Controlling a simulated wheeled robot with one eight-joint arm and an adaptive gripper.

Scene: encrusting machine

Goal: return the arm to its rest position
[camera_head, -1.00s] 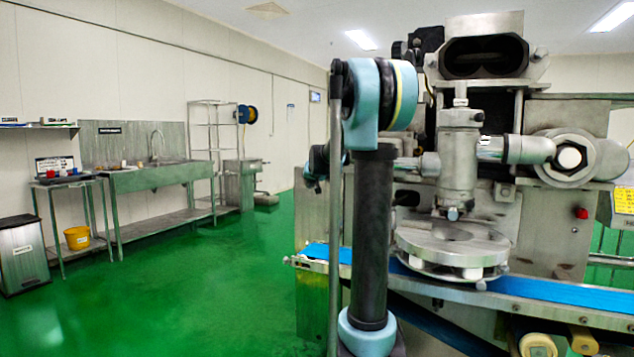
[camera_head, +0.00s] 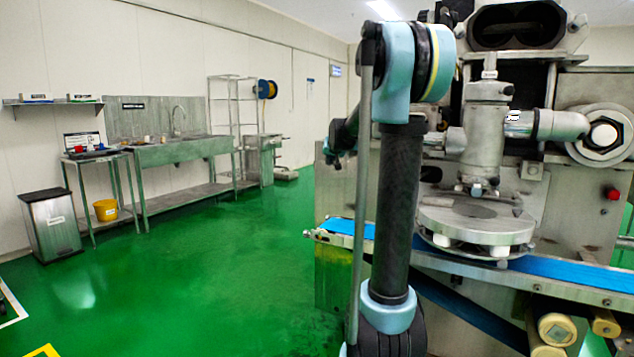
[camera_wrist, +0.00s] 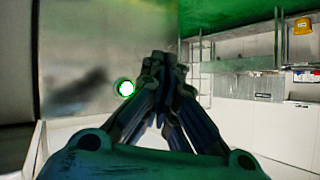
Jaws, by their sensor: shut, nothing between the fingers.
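My arm stands upright in the head view, with a blue shoulder joint (camera_head: 405,62) and a dark link (camera_head: 396,215), in front of the encrusting machine (camera_head: 490,130). My gripper (camera_wrist: 160,62) shows in the wrist view, its dark fingers brought together at the tips with nothing between them. A grey metal surface fills the left of that view behind it.
The machine's blue conveyor belt (camera_head: 575,271) runs right of my arm, under a round metal disc (camera_head: 465,217). At the left stand a steel sink bench (camera_head: 180,150), a small table (camera_head: 98,155), a bin (camera_head: 50,225) and a yellow bucket (camera_head: 105,210). Green floor between is clear.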

